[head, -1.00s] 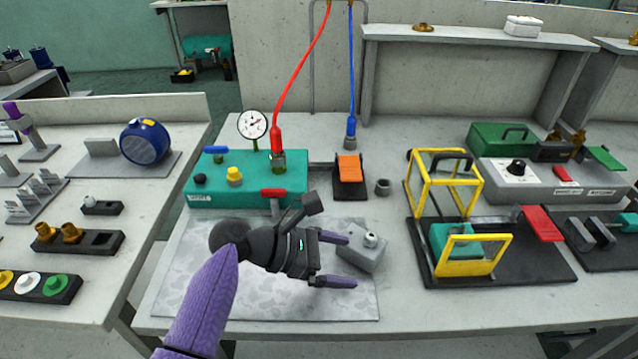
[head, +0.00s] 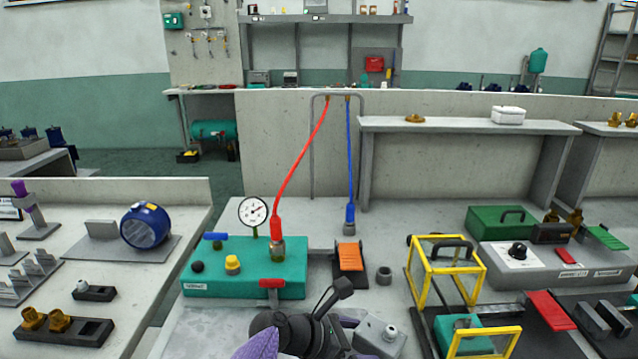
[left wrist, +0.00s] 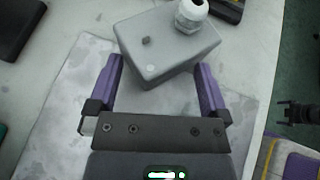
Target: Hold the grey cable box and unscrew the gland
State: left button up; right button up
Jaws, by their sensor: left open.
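The grey cable box (head: 381,337) stands on the bench at the bottom of the head view. In the left wrist view the cable box (left wrist: 168,50) lies just beyond and partly between my left fingertips, turned at an angle. My right gripper is in neither view.
A teal pump unit (head: 230,265) with a gauge and red hose stands behind left. An orange pedal (head: 350,257) and a small grey ring (head: 384,274) lie behind the box. A yellow-framed guard (head: 410,275) stands to the right. A grey mat (left wrist: 62,105) lies underneath.

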pick_arm(q)
grip_shut()
dwell(0.4)
